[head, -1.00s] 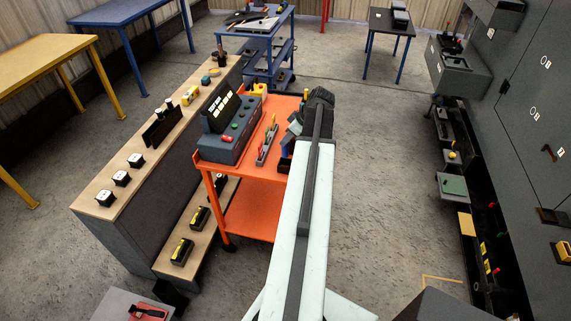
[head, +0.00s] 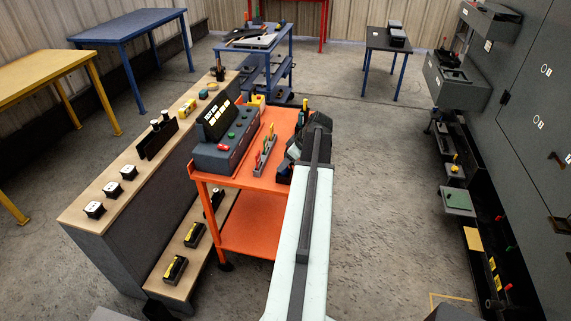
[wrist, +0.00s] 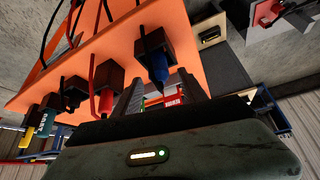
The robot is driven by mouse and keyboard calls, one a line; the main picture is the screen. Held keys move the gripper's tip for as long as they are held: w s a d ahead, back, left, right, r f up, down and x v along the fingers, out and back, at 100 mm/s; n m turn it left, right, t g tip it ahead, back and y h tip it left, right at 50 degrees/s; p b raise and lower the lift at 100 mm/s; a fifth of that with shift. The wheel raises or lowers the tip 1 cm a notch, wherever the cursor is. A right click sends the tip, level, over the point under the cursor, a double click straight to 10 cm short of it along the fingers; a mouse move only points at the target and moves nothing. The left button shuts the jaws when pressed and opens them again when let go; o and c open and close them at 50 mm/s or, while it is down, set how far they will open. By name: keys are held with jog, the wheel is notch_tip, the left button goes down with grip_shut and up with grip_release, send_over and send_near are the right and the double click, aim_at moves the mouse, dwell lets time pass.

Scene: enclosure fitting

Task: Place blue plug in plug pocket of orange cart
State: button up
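The orange cart (head: 250,183) stands mid-view in the head view; its orange surface (wrist: 100,45) fills the upper wrist view. In the wrist view the blue plug (wrist: 157,66) protrudes from a black block (wrist: 152,42) on that surface. My gripper (wrist: 160,86) has its two dark fingers apart, one on each side of the blue plug's tip, with gaps visible. In the head view my gripper (head: 312,130) is at the cart's right edge, and my arm hides that part of the cart. I cannot tell which block is the plug pocket.
A red plug (wrist: 105,98) and several other plugs sit in blocks left of the blue one. The cart carries a grey console (head: 226,150) and a rack with coloured handles (head: 265,150). A wooden-topped counter (head: 130,180) stands left of it. Open floor (head: 385,180) lies to the right.

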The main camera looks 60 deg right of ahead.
jog(key=shift+r, duration=0.1)
jog(key=p+v, duration=1)
jog(key=v, duration=0.1)
jog(key=shift+s+r, duration=0.25)
jog(key=shift+r, duration=0.1)
jog(key=w+a+f+g+y, duration=0.1)
jog(key=w+a+g, duration=0.1)
jog(key=w+a, duration=1.05)
jog(key=w+a+f+g+y, duration=0.15)
jog(key=w+a, duration=0.65)
jog(key=a, duration=0.9)
jog(key=w+a+g+h, duration=0.2)
jog(key=a, duration=2.7)
jog(key=shift+a+f+h, duration=0.3)
jog(key=shift+f+h, duration=0.05)
